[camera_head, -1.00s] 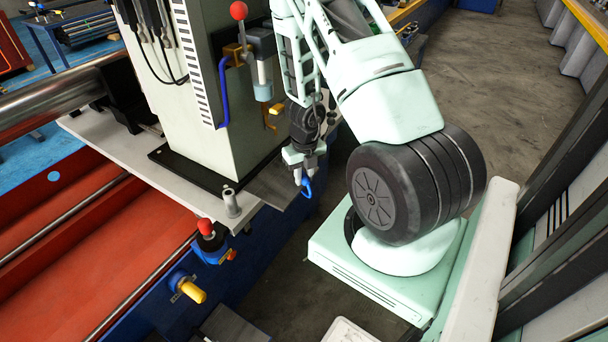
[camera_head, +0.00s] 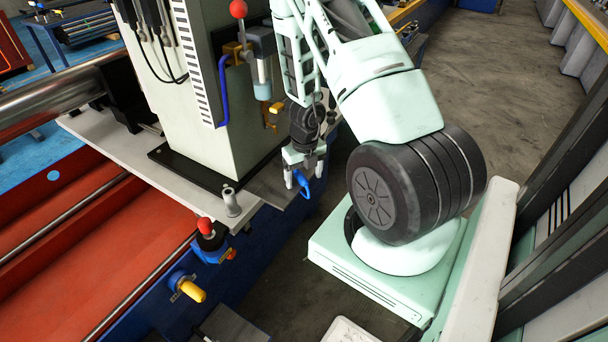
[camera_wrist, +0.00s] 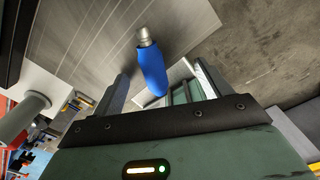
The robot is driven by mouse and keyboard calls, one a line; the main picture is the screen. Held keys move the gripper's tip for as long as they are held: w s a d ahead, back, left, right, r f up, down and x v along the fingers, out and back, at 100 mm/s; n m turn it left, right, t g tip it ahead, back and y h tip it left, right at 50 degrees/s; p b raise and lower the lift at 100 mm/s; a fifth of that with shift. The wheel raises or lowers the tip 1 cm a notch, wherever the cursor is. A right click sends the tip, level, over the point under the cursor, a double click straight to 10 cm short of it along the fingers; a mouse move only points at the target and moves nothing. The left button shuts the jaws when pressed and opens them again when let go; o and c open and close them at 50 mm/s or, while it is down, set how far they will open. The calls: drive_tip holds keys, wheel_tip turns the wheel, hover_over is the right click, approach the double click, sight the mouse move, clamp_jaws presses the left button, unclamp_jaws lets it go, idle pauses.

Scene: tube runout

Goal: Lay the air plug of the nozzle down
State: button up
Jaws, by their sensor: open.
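The air plug (camera_head: 304,184) is a small blue piece at the outer edge of the grey metal plate (camera_head: 268,186). In the wrist view the plug (camera_wrist: 152,68) shows a blue body with a silver metal tip, seen against the plate (camera_wrist: 95,40). My gripper (camera_head: 304,175) is open, with one finger on each side of the plug. In the wrist view my gripper (camera_wrist: 160,72) shows clear gaps between both fingers and the plug. Whether the plug's whole length rests on the plate I cannot tell.
The pale machine column (camera_head: 195,90) stands left of my gripper, with a red-knobbed lever (camera_head: 238,10) and a blue hose (camera_head: 223,95). A metal post (camera_head: 231,203) rises from the ledge. A red-topped switch (camera_head: 206,228) is below it. Open floor (camera_head: 270,290) lies beyond the plate edge.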

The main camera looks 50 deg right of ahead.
drive_tip(key=shift+r, duration=0.1)
wheel_tip(320, 180, up, 7)
drive_tip(key=p, duration=0.7)
drive_tip(key=shift+s, duration=0.1)
idle(0.4)
